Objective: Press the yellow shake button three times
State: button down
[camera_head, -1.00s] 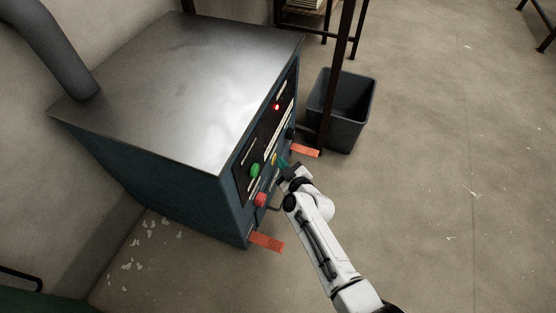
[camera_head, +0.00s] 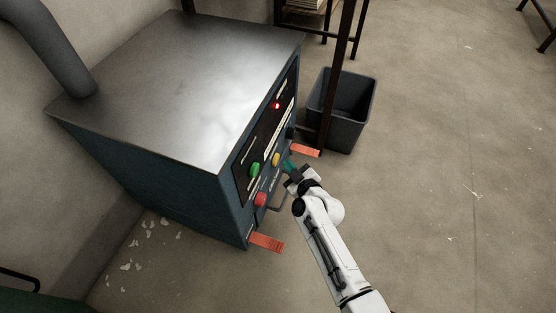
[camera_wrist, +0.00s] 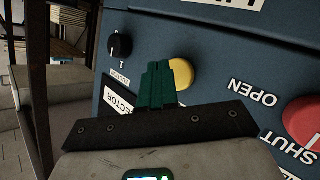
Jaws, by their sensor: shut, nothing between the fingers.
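The yellow button (camera_head: 276,159) is on the front panel of the blue machine (camera_head: 150,165), between the green button (camera_head: 255,169) and a black knob (camera_head: 290,133). In the wrist view the yellow button (camera_wrist: 181,73) shows just beyond my fingertips, its left edge partly hidden by them. My gripper (camera_head: 288,165) is shut and empty, with green fingers, in front of the panel. In the head view a gap shows between the fingertips and the yellow button. In the wrist view my gripper (camera_wrist: 160,72) points at the panel just left of the button.
A red button (camera_head: 260,199) sits low on the panel, beside an OPEN/SHUT label in the wrist view. A red light (camera_head: 277,107) glows above. Orange tabs (camera_head: 266,242) stick out at the machine's base. A grey bin (camera_head: 345,110) stands behind. The floor at right is clear.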

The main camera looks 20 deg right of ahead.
jog(key=s+d+b, duration=0.1)
jog(key=d, duration=0.1)
jog(key=s+d+b, duration=0.2)
dwell(0.5)
dwell(2.4)
jog(key=d+m+p, duration=0.1)
jog(key=m, duration=0.4)
jog(key=s+d+m+p, duration=0.1)
jog(key=m, duration=0.5)
jog(key=s+d+m, duration=0.1)
jog(key=m, duration=0.5)
jog(key=shift+d+t+p, duration=0.1)
jog(key=shift+t+p, duration=0.3)
jog(key=shift+r, duration=0.1)
